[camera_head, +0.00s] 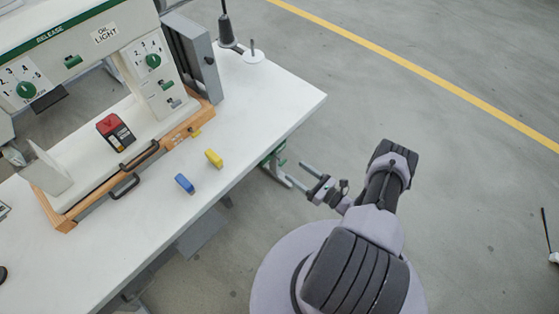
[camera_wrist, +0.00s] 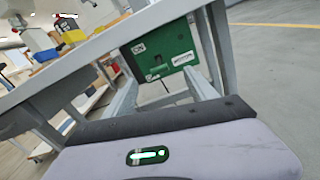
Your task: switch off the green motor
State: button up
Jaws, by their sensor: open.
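The green motor box (camera_wrist: 165,50) hangs under the table edge in the wrist view. I cannot make out the switch position. In the head view only a bit of green (camera_head: 277,153) shows below the table's right edge. My gripper (camera_head: 297,175) is open and empty, beside and below that edge. In the wrist view its two grey fingers (camera_wrist: 160,76) point toward the box, apart from each other; I cannot tell whether they touch it.
The white table (camera_head: 250,130) holds the eyelet press (camera_head: 85,70), a red and black block (camera_head: 115,131), a blue block (camera_head: 184,183) and a yellow block (camera_head: 214,158). A grey table leg (camera_wrist: 222,45) stands right of the green box.

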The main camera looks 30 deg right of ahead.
aim_at(284, 163)
jog(key=b+x, duration=0.1)
jog(key=x, duration=0.8)
jog(key=shift+w, duration=0.1)
jog(key=shift+a, duration=0.1)
jog(key=c, duration=1.4)
jog(key=shift+f+t+b, duration=0.4)
jog(key=shift+f+b, duration=0.1)
jog(key=shift+b, duration=1.2)
jog(key=shift+r+t+y, duration=0.25)
jog(key=shift+t+y, duration=0.05)
jog(key=shift+t, duration=0.1)
jog(key=o, duration=1.4)
